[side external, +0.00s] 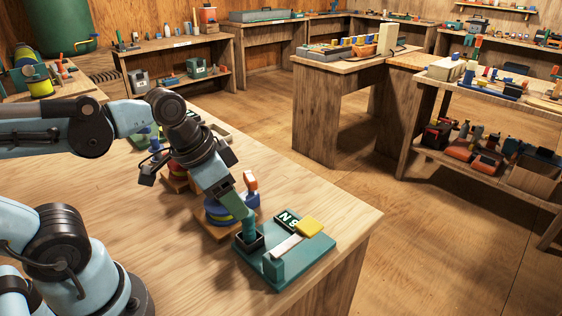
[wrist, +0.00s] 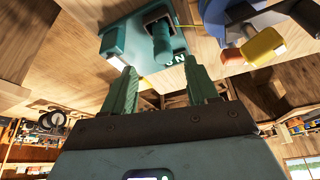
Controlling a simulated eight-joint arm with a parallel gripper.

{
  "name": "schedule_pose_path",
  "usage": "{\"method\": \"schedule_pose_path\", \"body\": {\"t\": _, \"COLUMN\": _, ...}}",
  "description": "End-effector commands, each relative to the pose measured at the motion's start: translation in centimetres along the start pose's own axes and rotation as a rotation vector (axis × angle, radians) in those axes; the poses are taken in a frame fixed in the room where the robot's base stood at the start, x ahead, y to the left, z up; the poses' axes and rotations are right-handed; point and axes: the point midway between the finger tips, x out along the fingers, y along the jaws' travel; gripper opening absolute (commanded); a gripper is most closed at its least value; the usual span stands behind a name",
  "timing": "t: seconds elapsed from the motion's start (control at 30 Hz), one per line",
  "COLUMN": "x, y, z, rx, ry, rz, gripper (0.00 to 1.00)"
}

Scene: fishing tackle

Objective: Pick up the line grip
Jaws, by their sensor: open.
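A teal upright cylinder (side external: 250,226), which I take to be the line grip, stands in a dark square socket (side external: 244,246) on a teal base (side external: 314,251). The base carries a white bar, a yellow block (side external: 308,227) and a dark label. My gripper (side external: 241,207) is angled down just above the cylinder's top. In the wrist view my gripper (wrist: 165,76) is open, with its two green fingers spread and nothing between them. The cylinder (wrist: 162,42) shows beyond the fingertips, in line with the gap. I cannot tell whether a finger touches it.
A blue round, reel-like thing (side external: 217,211) with a yellow band and an orange part (side external: 250,181) sits close by on a wooden board. The bench (side external: 190,270) is bare toward the front. Its right edge lies just past the teal base.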

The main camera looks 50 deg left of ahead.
Motion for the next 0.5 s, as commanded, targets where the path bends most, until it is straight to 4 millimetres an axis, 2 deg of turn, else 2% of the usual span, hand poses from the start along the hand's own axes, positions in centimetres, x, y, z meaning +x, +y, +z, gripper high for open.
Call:
{"method": "schedule_pose_path", "body": {"t": 0.3, "x": 2.9, "y": 0.0, "z": -0.1, "rx": -0.001, "ry": 0.001, "rz": -0.001, "gripper": 0.58}}
{"method": "schedule_pose_path", "body": {"t": 0.5, "x": 3.7, "y": -0.1, "z": 0.0, "rx": -0.001, "ry": 0.001, "rz": -0.001, "gripper": 0.58}}
